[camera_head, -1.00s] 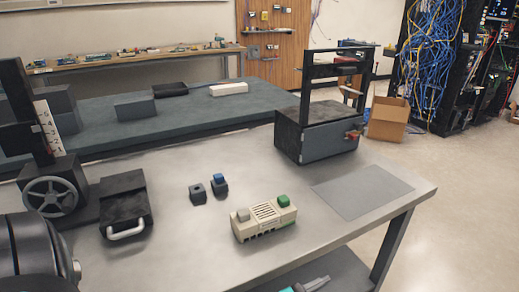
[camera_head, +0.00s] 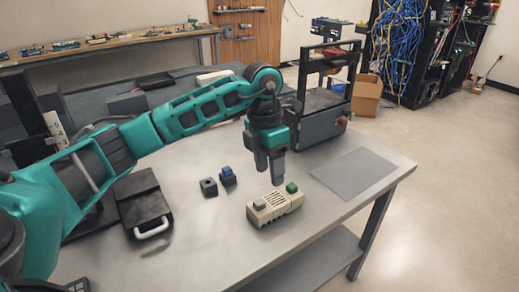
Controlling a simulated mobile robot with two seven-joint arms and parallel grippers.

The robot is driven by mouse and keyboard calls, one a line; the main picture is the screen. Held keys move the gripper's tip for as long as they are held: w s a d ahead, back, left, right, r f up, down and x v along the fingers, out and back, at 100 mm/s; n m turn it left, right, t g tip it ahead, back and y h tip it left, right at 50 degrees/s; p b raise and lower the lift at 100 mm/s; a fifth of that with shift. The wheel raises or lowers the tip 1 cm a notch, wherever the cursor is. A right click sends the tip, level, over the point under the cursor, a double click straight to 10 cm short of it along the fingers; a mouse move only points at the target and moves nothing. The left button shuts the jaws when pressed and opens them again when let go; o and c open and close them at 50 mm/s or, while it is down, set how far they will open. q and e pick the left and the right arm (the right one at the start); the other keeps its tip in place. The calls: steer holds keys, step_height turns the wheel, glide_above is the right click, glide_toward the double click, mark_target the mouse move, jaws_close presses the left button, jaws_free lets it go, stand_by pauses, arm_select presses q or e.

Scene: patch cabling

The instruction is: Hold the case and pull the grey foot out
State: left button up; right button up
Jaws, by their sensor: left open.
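The beige case (camera_head: 274,209) lies on the metal table, right of the picture's centre. The grey foot (camera_head: 259,204) sits on its left end, and a green block (camera_head: 292,188) sits on its right end. My left gripper (camera_head: 270,178) points down just above and behind the case, between the grey foot and the green block in the picture. It is open and holds nothing. I cannot tell its exact height above the case. My right gripper is not in view.
Two small dark blocks, one plain (camera_head: 209,187) and one blue-topped (camera_head: 227,176), stand left of the case. A black box with a white handle (camera_head: 144,204) lies further left. A dark machine (camera_head: 322,120) stands behind right. A grey mat (camera_head: 354,173) lies bare at right.

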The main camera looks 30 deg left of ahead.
mark_target(259, 202)
arm_select(q)
steer(key=shift+y, duration=0.6)
steer(key=a+f, duration=0.1)
steer(key=f, duration=0.6)
steer(key=a+f, duration=0.1)
steer(key=f, duration=0.3)
steer(key=shift+w+a+f, duration=0.1)
steer(key=shift+a+f, duration=0.1)
steer(key=shift+a, duration=0.15)
jaws_close()
steer(key=shift+c, duration=0.2)
jaws_free()
